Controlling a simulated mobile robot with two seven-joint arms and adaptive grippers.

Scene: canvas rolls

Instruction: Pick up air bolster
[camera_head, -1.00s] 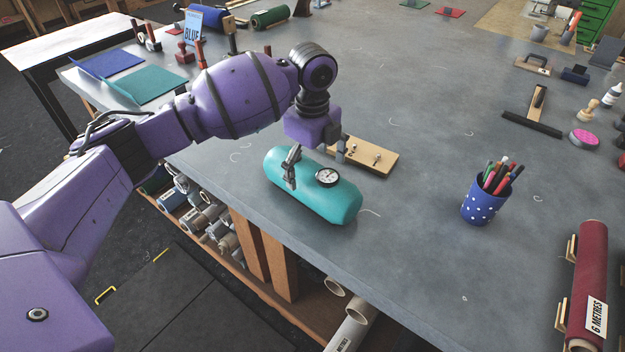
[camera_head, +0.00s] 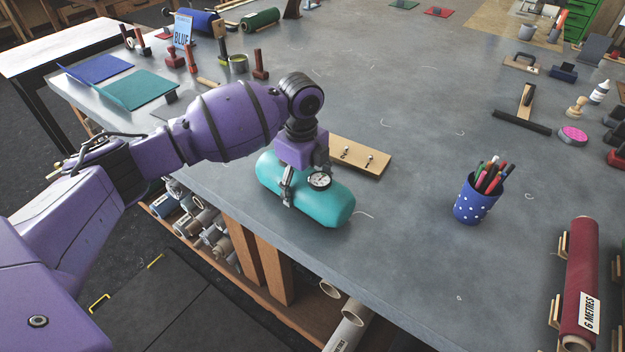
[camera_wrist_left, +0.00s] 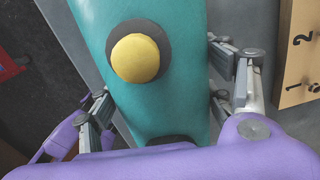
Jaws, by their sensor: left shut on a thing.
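The air bolster (camera_head: 328,202) is a teal, rounded cylinder with a round dial gauge (camera_head: 319,180) on it. It lies at the near edge of the grey table, and I cannot tell whether it is lifted clear of the top. My left gripper (camera_head: 288,188) is above it with its fingers down on either side, shut on it. In the left wrist view the bolster (camera_wrist_left: 185,95) fills the middle between the fingers (camera_wrist_left: 165,100), with a yellow button (camera_wrist_left: 136,58) in a dark ring. The far finger is mostly hidden in the head view. My right gripper is not in view.
A wooden board with pegs (camera_head: 362,158) is just behind the bolster. A blue dotted pen cup (camera_head: 473,202) stands to the right, and a dark red roll (camera_head: 581,275) lies on wooden holders at far right. The table middle is clear. Rolls fill a shelf below the edge.

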